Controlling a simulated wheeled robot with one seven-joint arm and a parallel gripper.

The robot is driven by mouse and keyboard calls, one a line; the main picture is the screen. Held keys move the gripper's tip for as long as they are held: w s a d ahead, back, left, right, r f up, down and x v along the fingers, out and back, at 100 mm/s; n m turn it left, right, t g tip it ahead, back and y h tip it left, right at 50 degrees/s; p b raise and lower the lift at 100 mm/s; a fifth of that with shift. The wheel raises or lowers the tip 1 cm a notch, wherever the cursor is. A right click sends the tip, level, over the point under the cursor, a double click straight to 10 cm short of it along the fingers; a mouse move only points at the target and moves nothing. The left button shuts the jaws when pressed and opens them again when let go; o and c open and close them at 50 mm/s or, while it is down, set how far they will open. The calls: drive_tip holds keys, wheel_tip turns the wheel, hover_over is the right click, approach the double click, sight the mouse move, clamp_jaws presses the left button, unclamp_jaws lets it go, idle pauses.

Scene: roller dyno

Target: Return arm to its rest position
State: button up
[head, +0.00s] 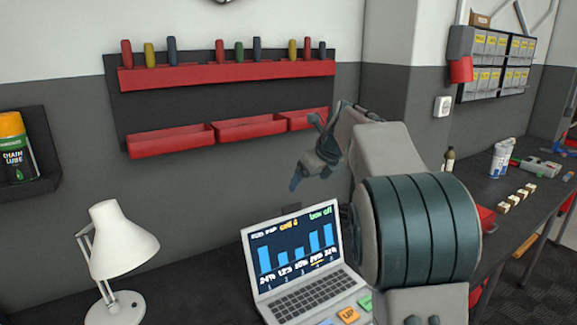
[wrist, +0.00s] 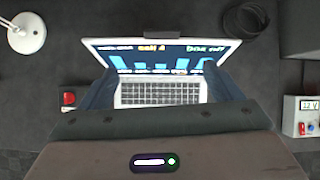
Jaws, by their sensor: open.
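My arm rises at the right of the head view, its large banded joint close to the camera. My gripper (head: 305,172) hangs in the air above the laptop (head: 312,290), in front of the grey wall. In the wrist view my gripper (wrist: 157,78) has its two dark fingers spread wide, with nothing held between them. The laptop (wrist: 160,93) shows between and beyond the fingers, apart from them. Its screen has blue bars and white and yellow text. My arm hides part of the bench in the head view.
A white lamp (head: 118,245) stands left of the laptop. A red-binned tool rack (head: 225,98) is on the wall behind my gripper.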

drive_tip(key=s+d+f+n+h+b, duration=0.1)
drive_tip(key=s+f+n, duration=0.4)
drive_tip(key=s+n, duration=0.5)
drive_tip(key=s+d+f+n+g+h+b, duration=0.1)
drive_tip(key=s+f+n, duration=0.4)
drive_tip(key=s+n, duration=0.4)
drive_tip(key=s+d+f+n+g+h+b, duration=0.1)
drive_tip(key=s+f+n, duration=0.5)
drive_tip(key=s, duration=1.2)
drive_tip(key=n, duration=0.4)
drive_tip(key=shift+s+n, duration=0.3)
